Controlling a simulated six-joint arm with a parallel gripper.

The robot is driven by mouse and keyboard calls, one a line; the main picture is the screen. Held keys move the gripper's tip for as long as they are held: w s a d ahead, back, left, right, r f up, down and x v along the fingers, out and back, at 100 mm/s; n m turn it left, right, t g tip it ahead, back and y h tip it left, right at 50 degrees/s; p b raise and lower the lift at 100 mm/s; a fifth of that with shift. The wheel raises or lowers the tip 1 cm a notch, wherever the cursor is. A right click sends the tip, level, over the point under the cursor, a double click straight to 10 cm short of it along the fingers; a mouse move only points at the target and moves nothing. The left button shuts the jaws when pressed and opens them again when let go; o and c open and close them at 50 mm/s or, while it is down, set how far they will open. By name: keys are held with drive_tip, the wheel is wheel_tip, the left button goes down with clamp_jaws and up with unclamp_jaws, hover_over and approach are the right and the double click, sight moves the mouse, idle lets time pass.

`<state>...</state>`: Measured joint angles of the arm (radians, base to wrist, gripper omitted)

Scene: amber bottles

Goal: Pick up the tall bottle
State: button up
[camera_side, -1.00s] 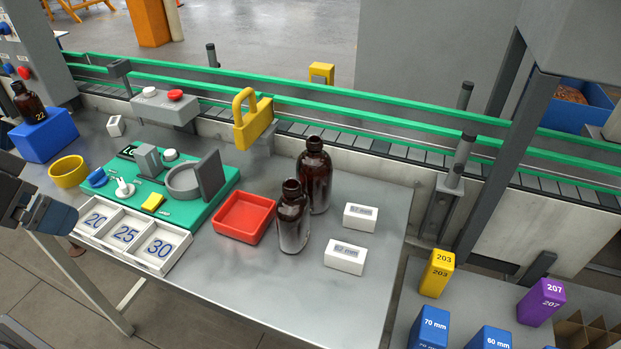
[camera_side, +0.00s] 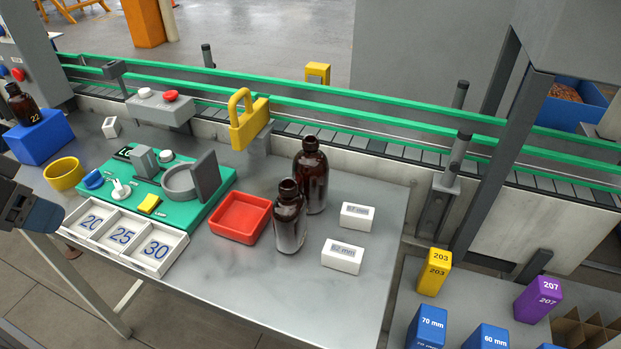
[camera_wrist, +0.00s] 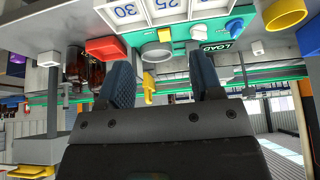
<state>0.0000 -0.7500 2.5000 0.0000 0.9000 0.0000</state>
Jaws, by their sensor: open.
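Two amber bottles stand upright on the grey table in the side view. The rear one (camera_side: 312,180) looks like the taller; the shorter-looking front one (camera_side: 290,222) stands just in front and partly covers its lower left side. My gripper (camera_side: 40,215) is at the left edge of the side view, far from both bottles, and only partly in frame. In the wrist view, which appears upside down, my gripper (camera_wrist: 164,80) has its two dark fingers apart with nothing between them. Dark bottles (camera_wrist: 82,72) show left of the fingers there, partly hidden.
A red tray (camera_side: 240,237) is left of the bottles, and two white labelled blocks (camera_side: 357,217) (camera_side: 342,258) are to their right. A green-railed conveyor (camera_side: 350,108) runs behind.

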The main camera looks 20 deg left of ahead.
drive_tip(key=w+d+r, duration=0.4)
drive_tip(key=w+r, duration=0.3)
drive_tip(key=w, duration=0.1)
wheel_tip(320, 180, up, 3)
drive_tip(key=m+g, duration=0.1)
drive_tip(key=m, duration=0.1)
hover_over(310, 140)
drive_tip(key=s, duration=0.4)
drive_tip(key=shift+h, duration=0.3)
drive_tip(key=x, duration=0.8)
drive_tip(key=shift+s+a, duration=0.1)
drive_tip(key=shift+s, duration=0.1)
drive_tip(key=shift+s+a+x, duration=0.1)
drive_tip(key=shift+x, duration=1.25)
drive_tip(key=shift+s+a+x, duration=0.15)
drive_tip(key=shift+x, duration=1.25)
drive_tip(key=shift+f, duration=0.1)
clamp_jaws()
